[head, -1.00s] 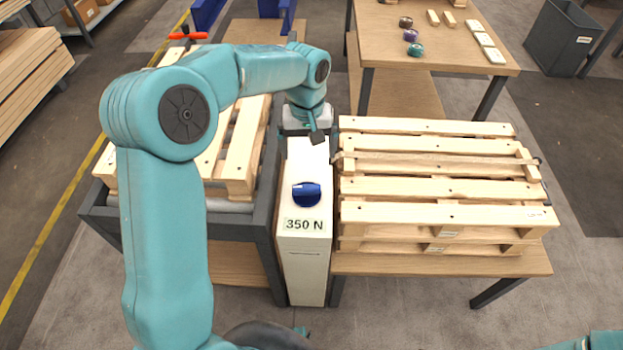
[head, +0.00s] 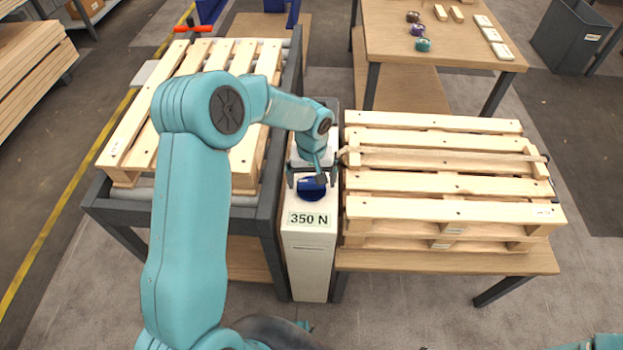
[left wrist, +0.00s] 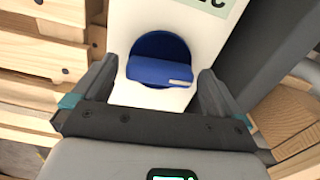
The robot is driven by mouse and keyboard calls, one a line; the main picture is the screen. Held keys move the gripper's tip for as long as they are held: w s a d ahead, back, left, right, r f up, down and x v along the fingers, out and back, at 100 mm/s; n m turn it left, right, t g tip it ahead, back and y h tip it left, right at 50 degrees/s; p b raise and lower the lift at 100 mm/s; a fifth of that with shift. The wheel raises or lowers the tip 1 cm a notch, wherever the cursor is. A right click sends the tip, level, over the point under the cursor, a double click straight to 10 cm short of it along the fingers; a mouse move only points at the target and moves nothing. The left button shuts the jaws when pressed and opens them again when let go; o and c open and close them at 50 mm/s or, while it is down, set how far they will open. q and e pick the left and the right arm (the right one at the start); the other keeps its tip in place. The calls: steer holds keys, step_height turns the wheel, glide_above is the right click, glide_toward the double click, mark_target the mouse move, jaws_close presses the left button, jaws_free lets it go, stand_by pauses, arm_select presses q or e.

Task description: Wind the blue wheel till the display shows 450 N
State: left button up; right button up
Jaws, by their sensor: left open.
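The blue wheel (head: 311,190) sits on top of a narrow white cabinet (head: 309,262) between two pallet stands. It shows as a round disc with a raised grip bar in the left wrist view (left wrist: 160,62). The display (head: 310,219) on the cabinet's front reads 350 N. My left gripper (head: 312,180) is open just above and behind the wheel. In the left wrist view its fingers (left wrist: 157,88) stand wide on either side of the wheel, not visibly touching it. My right gripper is not in view.
A pallet (head: 240,62) lies on a dark roller frame (head: 268,215) close on the left. Stacked pallets (head: 450,209) with a strap stand on a table close on the right. A wooden table (head: 385,35) with small coloured items is behind. A grey bin (head: 570,38) stands far right.

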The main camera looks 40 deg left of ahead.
arm_select(q)
steer(key=shift+w+a+f, duration=0.1)
steer(key=shift+f, duration=0.25)
steer(key=c, duration=0.9)
steer(key=shift+c, duration=0.2)
steer(key=shift+m, duration=0.3)
steer(key=m, duration=0.2)
steer(key=shift+m+b, duration=0.35)
steer(key=shift+m, duration=2.05)
